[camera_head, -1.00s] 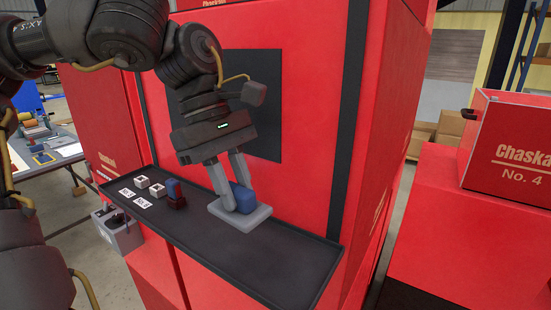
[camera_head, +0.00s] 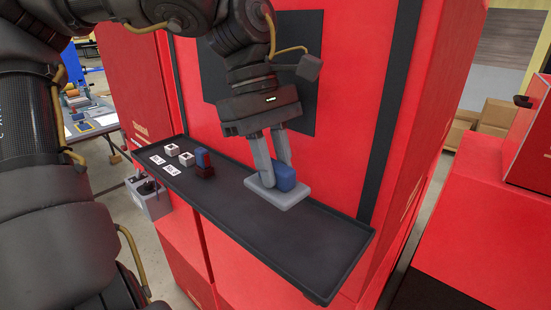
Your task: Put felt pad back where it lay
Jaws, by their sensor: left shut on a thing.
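My left gripper (camera_head: 279,163) points down over the dark shelf (camera_head: 315,240) and is shut on a blue block (camera_head: 287,178). The block sits at a flat light-grey pad (camera_head: 277,198), which lies under the fingertips. I cannot tell whether block and pad are one piece, or which of them is the felt pad. The grey pad is at or just above the shelf surface; any gap is too small to tell. The fingers hide part of the block. My right gripper is not in view.
Left of the pad stands a dark red holder with a blue piece (camera_head: 203,160). Beyond it are two white blocks (camera_head: 187,159) and two printed labels (camera_head: 171,169). The shelf's right part is clear, with a raised rim. A red panel with a dark square rises behind.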

